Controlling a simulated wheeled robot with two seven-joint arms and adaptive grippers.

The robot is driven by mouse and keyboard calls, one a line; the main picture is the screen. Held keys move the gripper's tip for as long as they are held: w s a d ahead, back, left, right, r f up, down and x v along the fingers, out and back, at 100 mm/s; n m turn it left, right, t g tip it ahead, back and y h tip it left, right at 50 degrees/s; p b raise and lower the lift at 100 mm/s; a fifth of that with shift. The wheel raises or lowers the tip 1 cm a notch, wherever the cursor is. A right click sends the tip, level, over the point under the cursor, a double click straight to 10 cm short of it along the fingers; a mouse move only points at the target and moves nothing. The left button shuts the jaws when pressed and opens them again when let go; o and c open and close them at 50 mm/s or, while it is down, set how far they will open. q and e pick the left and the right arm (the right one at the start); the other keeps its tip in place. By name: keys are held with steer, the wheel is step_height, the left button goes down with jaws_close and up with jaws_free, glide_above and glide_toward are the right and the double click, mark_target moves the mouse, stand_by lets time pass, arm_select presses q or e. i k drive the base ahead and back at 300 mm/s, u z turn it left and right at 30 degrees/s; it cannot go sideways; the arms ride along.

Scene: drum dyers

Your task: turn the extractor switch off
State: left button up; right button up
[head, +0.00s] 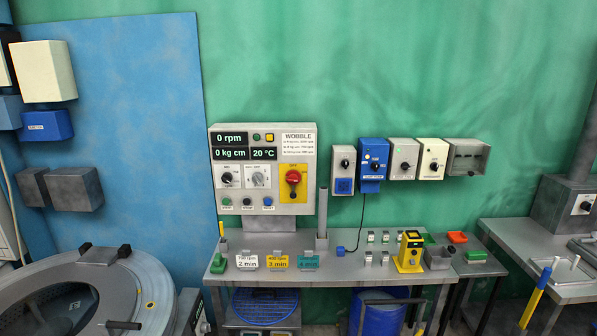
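Several small switch boxes hang in a row on the green wall. They are a grey box (342,157) with a blue square below its knob, a blue box (373,176), a light grey box (402,171) and a cream box (432,171); each has a dial or knob. Another knob sits on a white plate (583,211) on the grey housing at the far right, under a pipe. The labels are too small to read, so I cannot tell which is the extractor switch or how it is set. Neither of my grippers is in view.
A control panel (304,138) with displays, knobs and a red-yellow switch stands behind a grey bench (335,275). On the bench are coloured timer cards, a yellow device (409,252) and small trays. A large round drum (140,285) fills the lower left. A sink bench (520,240) stands right.

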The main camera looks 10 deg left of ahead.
mark_target(294, 177)
steer(key=i, duration=1.2)
steer(key=u, duration=0.1)
